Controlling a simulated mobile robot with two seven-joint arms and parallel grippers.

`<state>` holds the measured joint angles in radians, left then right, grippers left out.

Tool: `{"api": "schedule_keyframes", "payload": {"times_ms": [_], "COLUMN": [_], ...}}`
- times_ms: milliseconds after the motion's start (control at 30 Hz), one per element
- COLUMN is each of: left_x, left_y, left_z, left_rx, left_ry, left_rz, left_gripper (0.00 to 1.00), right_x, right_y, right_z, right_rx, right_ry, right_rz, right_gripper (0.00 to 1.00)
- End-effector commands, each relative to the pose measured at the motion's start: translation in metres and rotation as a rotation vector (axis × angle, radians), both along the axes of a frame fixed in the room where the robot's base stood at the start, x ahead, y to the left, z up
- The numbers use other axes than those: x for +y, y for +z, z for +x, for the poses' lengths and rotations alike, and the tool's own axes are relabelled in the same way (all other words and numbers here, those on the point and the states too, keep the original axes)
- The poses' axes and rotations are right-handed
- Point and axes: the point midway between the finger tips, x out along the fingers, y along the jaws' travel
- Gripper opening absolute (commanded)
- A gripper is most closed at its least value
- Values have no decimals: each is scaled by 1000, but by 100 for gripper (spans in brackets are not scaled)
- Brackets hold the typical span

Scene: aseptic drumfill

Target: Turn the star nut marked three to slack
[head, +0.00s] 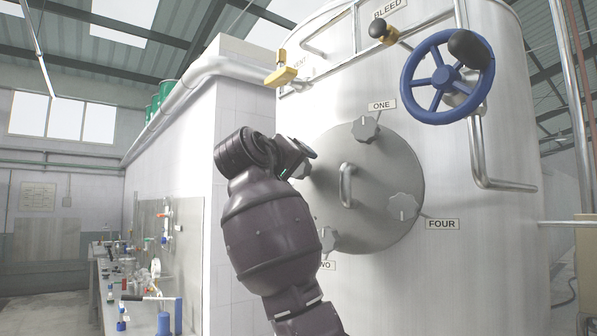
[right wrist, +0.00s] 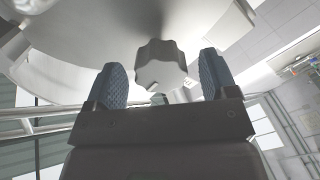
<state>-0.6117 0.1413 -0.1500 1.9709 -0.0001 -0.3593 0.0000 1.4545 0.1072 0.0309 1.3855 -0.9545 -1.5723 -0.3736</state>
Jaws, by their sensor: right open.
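A round steel cover (head: 385,165) on the big tank carries star nuts around its rim. Nut one (head: 365,129) is at the top, nut four (head: 403,207) at the right and nut two (head: 328,241) at the lower left. My right gripper (head: 303,158) is at the cover's upper left edge and hides that part of the rim; no label three shows. In the right wrist view a grey star nut (right wrist: 160,66) sits between the two open blue fingers, with a gap on each side. I cannot read its number. My left gripper is not in view.
A bar handle (head: 346,186) stands out from the middle of the cover. A blue handwheel (head: 447,74), a bleed valve (head: 383,31) and a yellow vent valve (head: 283,74) are above. A white wall block (head: 245,130) is close at the left.

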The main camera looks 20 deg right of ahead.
Motion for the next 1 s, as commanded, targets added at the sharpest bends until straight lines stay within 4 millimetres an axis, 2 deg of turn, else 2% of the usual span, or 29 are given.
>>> {"api": "schedule_keyframes", "payload": {"times_ms": [300,500,1000], "left_x": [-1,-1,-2], "left_y": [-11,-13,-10], "left_z": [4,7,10], "left_rx": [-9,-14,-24], "left_ry": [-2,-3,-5], "left_rz": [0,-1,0], "left_gripper": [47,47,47], "right_x": [43,60,66], "right_y": [-2,-1,-1], "right_z": [-40,-57,-63], "right_rx": [0,0,2], "right_ry": [2,1,-1], "right_rz": [0,-1,-1], "right_gripper": [79,79,79]}}
